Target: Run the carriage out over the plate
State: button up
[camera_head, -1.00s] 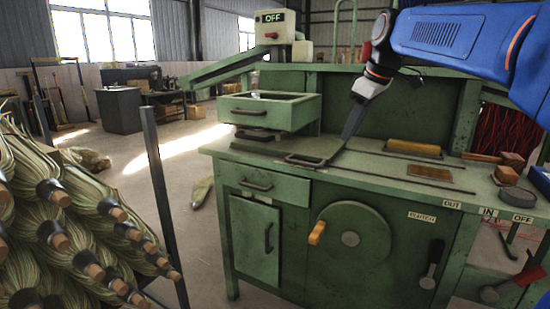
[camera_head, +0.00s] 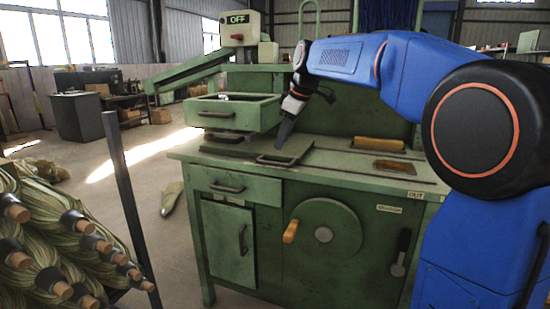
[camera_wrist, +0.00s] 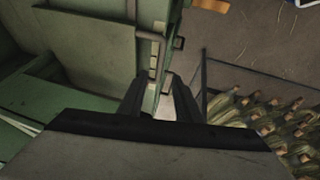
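A flat grey-green plate (camera_head: 236,151) with a bar handle (camera_head: 277,161) at its front lies on the green bench top (camera_head: 345,163). Above its left part is a green open-topped box (camera_head: 232,117) with a front handle, over a dark block. I cannot tell for sure which of these is the carriage. My gripper (camera_head: 282,143) points down just above the plate, by the bar handle; contact is unclear. In the wrist view, the two dark fingers of my gripper (camera_wrist: 158,98) are apart, with nothing seen held. A bar handle (camera_wrist: 151,55) shows beyond them.
A rack of broom bundles (camera_head: 60,245) stands at the front left, beside a dark post (camera_head: 128,200). A crank wheel (camera_head: 323,235) and a cabinet door (camera_head: 228,245) are on the bench front. My arm hides the bench's right end. Open floor lies left of the bench.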

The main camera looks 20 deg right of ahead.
aim_at(275, 163)
jog(key=x, duration=0.8)
jog(key=shift+f, duration=0.2)
grip_shut()
